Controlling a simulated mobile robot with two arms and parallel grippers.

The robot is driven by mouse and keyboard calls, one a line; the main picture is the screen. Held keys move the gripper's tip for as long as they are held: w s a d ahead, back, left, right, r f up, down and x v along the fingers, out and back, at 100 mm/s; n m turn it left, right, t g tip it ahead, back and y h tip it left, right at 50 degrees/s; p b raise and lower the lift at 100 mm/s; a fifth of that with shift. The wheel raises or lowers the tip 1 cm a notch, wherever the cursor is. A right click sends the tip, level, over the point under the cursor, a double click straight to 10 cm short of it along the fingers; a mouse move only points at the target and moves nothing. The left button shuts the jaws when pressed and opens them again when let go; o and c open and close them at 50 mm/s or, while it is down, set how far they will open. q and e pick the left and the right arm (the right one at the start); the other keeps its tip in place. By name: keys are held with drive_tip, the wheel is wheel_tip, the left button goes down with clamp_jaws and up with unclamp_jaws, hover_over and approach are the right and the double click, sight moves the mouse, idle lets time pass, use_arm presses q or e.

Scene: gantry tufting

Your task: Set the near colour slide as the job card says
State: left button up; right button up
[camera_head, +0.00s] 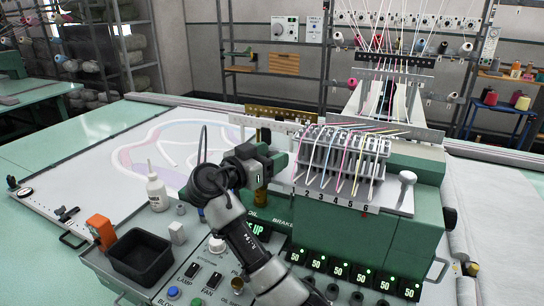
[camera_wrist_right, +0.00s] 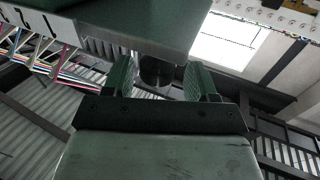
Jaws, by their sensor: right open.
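The green tufting head (camera_head: 412,180) carries numbered yarn channels. At its left a pale steel bar (camera_head: 266,123) runs in front of a brass bar with holes (camera_head: 285,113); I cannot tell for certain which is the near colour slide. My right gripper (camera_head: 274,160) is beside the head's left end, below the bars. In the right wrist view its jaws (camera_wrist_right: 160,80) stand open, with a dark round end (camera_wrist_right: 156,73) showing between them; contact cannot be told. My left gripper is out of view.
A control panel with switches, a black bin (camera_head: 140,256), an orange block (camera_head: 101,231) and a white bottle (camera_head: 157,192) lies at the front left. Several coloured yarns run down to the head. White cloth (camera_head: 112,180) spreads out at the left.

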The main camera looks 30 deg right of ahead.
drive_tip(key=b+v, duration=0.3)
drive_tip(key=v, duration=0.7)
drive_tip(key=shift+a+b, duration=0.2)
drive_tip(key=shift+b, duration=0.15)
drive_tip(key=shift+w+r, duration=0.1)
drive_tip(key=shift+w, duration=0.05)
